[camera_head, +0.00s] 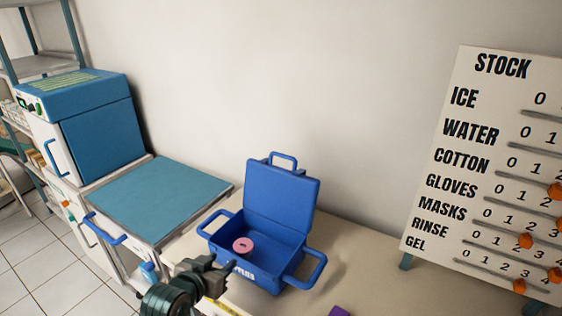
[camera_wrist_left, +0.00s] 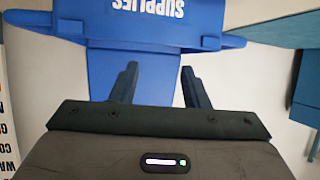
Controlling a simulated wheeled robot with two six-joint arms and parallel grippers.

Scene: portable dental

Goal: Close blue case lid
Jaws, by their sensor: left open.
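The blue case (camera_head: 262,269) stands on the light table with its lid (camera_head: 281,197) open and raised upright at the back. A carry handle tops the lid, and a pink ring-shaped thing (camera_head: 243,246) lies inside the case. My left gripper (camera_head: 222,268) is at the front left of the case and hides part of its lettering. In the left wrist view, my left gripper (camera_wrist_left: 161,84) is open, with blue surface between its fingers and the upside-down word SUPPLIES on the blue case (camera_wrist_left: 150,20) beyond. I cannot tell whether the fingers touch it. My right gripper is not in view.
A blue-topped cabinet (camera_head: 155,193) stands left of the case, with a blue and white machine (camera_head: 95,130) behind it. A STOCK board (camera_head: 470,170) stands at the right. A purple thing (camera_head: 340,311) shows at the bottom edge. The table right of the case is mostly clear.

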